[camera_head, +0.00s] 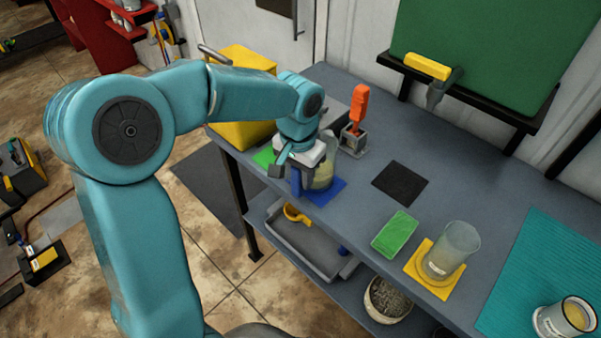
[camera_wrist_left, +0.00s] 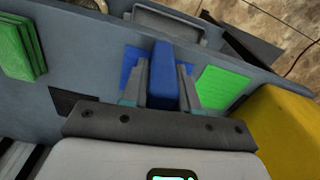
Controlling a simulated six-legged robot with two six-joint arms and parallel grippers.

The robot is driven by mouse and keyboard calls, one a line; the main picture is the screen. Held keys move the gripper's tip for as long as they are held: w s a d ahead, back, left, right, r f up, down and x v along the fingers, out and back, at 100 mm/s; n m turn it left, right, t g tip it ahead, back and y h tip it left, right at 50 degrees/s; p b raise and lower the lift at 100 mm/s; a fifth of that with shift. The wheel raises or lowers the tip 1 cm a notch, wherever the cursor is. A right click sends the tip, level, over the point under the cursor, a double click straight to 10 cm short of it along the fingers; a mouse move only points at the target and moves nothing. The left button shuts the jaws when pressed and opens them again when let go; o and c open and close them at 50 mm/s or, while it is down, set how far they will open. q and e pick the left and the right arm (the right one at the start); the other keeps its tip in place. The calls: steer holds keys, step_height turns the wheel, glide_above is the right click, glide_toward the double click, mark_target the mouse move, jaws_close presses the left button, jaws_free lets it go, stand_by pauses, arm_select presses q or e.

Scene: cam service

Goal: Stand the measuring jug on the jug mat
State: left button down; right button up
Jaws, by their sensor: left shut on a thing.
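A clear measuring jug (camera_head: 322,176) with yellowish contents and a blue handle (camera_head: 296,182) is upright at the left part of the bench. It is over a blue mat (camera_head: 330,190); I cannot tell whether its base touches the mat. My left gripper (camera_head: 293,172) is at the jug's left side, shut on the handle. In the left wrist view the blue handle (camera_wrist_left: 162,75) is between the two fingers (camera_wrist_left: 162,100), with the blue mat (camera_wrist_left: 131,62) showing beside it. The jug's clear body does not show plainly there. My right gripper is not in view.
A green mat (camera_head: 265,157) and yellow box (camera_head: 242,130) are left of the jug. An orange-handled tool (camera_head: 358,106) stands behind. A black mat (camera_head: 400,183) is bare. A green sponge stack (camera_head: 396,231) and a clear beaker (camera_head: 453,247) on a yellow mat (camera_head: 424,272) are right.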

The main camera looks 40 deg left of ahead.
arm_select(q)
steer(key=shift+f+b, duration=0.5)
steer(key=shift+f, duration=0.1)
stand_by(0.7)
steer(key=c, duration=0.8)
jaws_free()
steer(key=c, duration=0.3)
steer(key=shift+r, duration=0.2)
steer(key=shift+s+r+p, duration=0.15)
steer(key=shift+r+p, duration=1.55)
steer(key=shift+r, duration=0.35)
steer(key=shift+s+r+p, duration=0.1)
steer(key=shift+r+p, duration=1.55)
steer(key=shift+r, duration=0.4)
